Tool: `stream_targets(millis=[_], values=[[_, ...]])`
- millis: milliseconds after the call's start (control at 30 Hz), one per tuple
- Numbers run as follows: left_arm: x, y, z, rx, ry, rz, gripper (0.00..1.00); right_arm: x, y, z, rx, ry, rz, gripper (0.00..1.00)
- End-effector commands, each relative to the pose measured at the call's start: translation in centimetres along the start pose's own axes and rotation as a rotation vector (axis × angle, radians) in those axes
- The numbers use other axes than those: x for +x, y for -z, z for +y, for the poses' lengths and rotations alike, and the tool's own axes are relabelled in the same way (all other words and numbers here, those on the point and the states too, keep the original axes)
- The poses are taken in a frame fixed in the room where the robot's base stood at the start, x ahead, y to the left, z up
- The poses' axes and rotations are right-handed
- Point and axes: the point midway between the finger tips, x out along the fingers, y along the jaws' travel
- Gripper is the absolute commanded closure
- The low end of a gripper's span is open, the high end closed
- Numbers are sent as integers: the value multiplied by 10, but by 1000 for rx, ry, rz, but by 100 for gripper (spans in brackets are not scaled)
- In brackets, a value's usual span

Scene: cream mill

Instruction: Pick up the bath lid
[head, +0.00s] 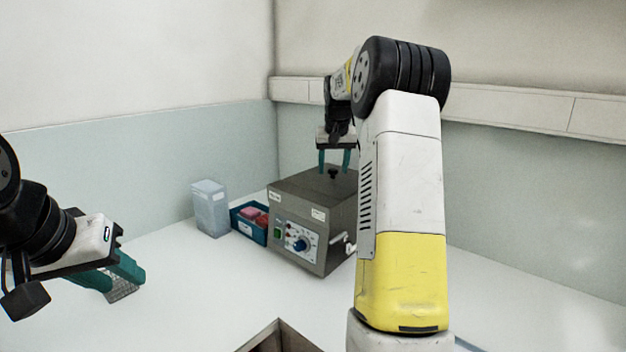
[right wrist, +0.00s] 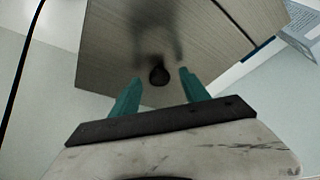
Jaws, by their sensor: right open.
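The bath (head: 300,247) is a grey metal box with a control panel, standing on the white bench. Its flat lid (head: 305,188) lies on top, with a small black knob (head: 333,173) that also shows in the right wrist view (right wrist: 159,75). My right gripper (head: 334,170) is open above the lid, pointing down. Its teal fingers stand to either side of the knob in the right wrist view, and nothing is held.
A blue bin (head: 247,226) with pink and red items stands left of the bath. A translucent container (head: 210,208) stands further left. A square opening (head: 279,340) lies at the bench's front. The bench left of the bath's front is clear.

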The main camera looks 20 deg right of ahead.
Motion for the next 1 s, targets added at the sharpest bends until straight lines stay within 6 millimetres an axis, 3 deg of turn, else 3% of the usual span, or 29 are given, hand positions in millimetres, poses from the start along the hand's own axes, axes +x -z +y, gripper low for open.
stream_targets(millis=[233,500,533,1000], values=[[0,0,0,0,0,0,64,4,0,0,0,0,2,46],[0,0,0,0,0,0,64,4,0,0,1,1,2,97],[0,0,0,0,0,0,64,4,0,0,1,1,2,100],[0,0,0,0,0,0,64,-6,5,0,1,1,6,100]])
